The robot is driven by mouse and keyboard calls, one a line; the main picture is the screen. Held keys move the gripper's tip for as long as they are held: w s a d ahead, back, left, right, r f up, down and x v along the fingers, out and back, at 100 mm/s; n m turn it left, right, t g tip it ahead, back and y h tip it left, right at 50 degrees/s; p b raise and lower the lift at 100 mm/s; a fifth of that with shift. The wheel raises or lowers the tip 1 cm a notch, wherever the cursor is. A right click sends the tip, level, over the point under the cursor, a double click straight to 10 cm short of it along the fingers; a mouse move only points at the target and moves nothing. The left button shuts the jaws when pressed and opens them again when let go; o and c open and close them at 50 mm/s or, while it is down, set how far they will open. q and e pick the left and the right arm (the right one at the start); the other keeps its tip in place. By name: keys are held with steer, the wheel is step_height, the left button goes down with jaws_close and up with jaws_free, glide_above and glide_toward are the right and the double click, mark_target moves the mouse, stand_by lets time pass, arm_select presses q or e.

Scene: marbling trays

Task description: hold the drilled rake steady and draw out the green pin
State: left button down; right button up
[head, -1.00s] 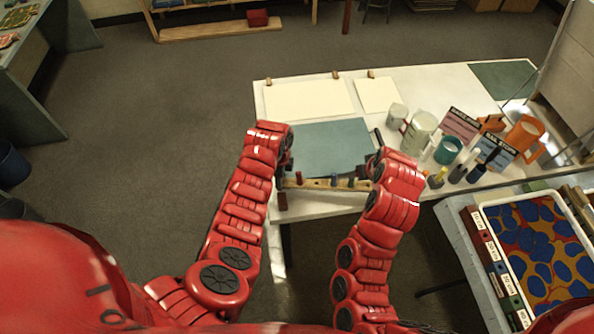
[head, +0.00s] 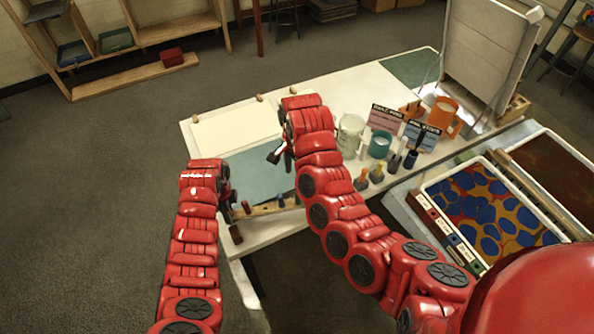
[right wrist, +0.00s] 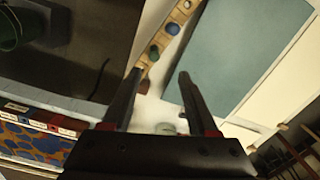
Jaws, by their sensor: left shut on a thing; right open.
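The drilled rake (head: 263,209) is a pale wooden bar along the front edge of the table. My left gripper (head: 232,207) is shut on its left end. In the right wrist view the rake (right wrist: 163,38) shows the green pin (right wrist: 154,52) beside the blue pin (right wrist: 172,28).
The teal mat (head: 245,175) lies behind the rake, with white sheets (head: 235,128) beyond. A marbling tray (head: 428,190) with a blue pattern stands at the right. Floor is free at left.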

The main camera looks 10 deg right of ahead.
mark_target(298, 201)
steer(key=shift+d+r, duration=0.1)
steer(key=shift+d, duration=0.1)
steer(key=shift+m, duration=0.3)
step_height(298, 201, down, 12)
steer(key=shift+s+d, duration=0.1)
steer(key=shift+s, duration=0.05)
steer(key=c, duration=0.9)
steer(key=shift+o, duration=0.4)
jaws_close()
stand_by(0.6)
